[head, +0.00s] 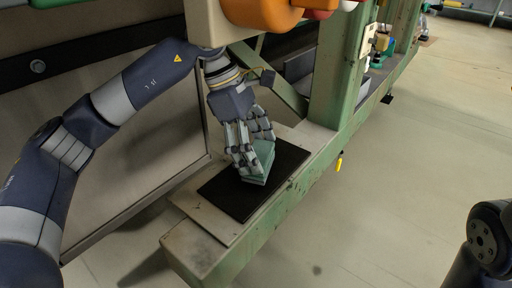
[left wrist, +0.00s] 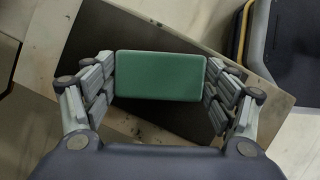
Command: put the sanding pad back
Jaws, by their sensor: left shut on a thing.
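The sanding pad (head: 262,161) is a pale green block at the black mat in the head view. It shows as a green rectangle (left wrist: 160,76) in the left wrist view. My left gripper (head: 249,153) is shut on it, with fingers at both of its short ends. The black mat (head: 225,196) lies on a low beige ledge, below the pad. I cannot tell whether the pad touches the mat. Of my right arm only a dark part shows at the lower right edge of the head view, and its gripper is out of view.
A green steel post (head: 341,70) rises from the ledge just right of the mat. An orange round object (head: 262,12) hangs above my left wrist. A grey panel (head: 130,165) stands left of the ledge.

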